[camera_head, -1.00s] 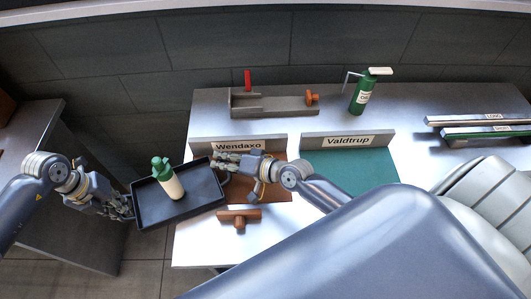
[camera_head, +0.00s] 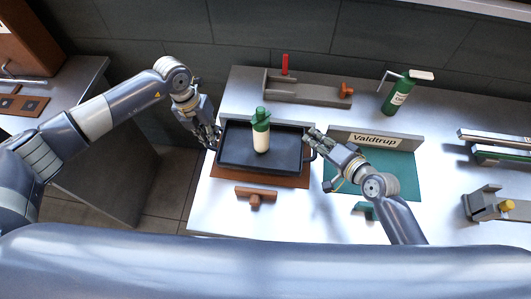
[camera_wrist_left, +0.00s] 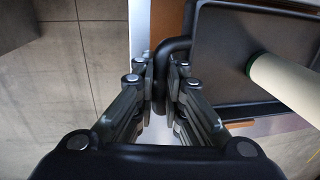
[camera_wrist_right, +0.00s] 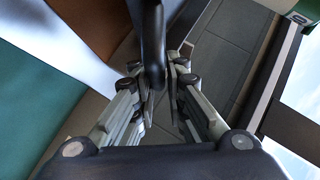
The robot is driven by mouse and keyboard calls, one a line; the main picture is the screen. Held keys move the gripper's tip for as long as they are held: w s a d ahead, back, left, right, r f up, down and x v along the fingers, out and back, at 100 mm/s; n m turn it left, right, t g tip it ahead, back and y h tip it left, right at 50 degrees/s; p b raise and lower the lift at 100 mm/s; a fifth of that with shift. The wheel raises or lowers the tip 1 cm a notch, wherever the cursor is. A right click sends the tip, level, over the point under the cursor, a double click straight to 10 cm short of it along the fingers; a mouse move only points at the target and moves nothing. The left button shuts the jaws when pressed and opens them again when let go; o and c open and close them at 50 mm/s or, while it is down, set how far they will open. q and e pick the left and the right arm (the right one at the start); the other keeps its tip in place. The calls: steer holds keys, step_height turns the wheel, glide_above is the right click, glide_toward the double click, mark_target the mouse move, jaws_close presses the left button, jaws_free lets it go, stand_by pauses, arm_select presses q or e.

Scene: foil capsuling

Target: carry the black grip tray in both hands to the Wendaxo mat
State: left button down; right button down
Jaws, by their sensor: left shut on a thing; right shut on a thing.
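The black grip tray (camera_head: 283,157) is over the brown Wendaxo mat (camera_head: 258,179), whose front strip shows below the tray. A white bottle with a green top (camera_head: 261,135) stands upright in the tray. My left gripper (camera_head: 214,140) is shut on the tray's left handle, seen in the left wrist view (camera_wrist_left: 165,75). My right gripper (camera_head: 312,140) is shut on the right handle, seen in the right wrist view (camera_wrist_right: 155,60). The tray hides most of the mat and the Wendaxo sign. I cannot tell whether the tray touches the mat.
The Valdtrup sign (camera_head: 372,139) and green mat (camera_head: 395,172) lie to the right. A brown T-shaped piece (camera_head: 256,196) lies in front of the tray. A grey fixture (camera_head: 305,90) and a green bottle (camera_head: 397,95) stand behind. Table between them is bare.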

arm_select(q)
steer(key=shift+d+r, duration=0.15)
steer(key=shift+d, duration=0.1)
arm_select(e)
steer(key=shift+s, duration=0.1)
arm_select(q)
steer(key=shift+w, duration=0.1)
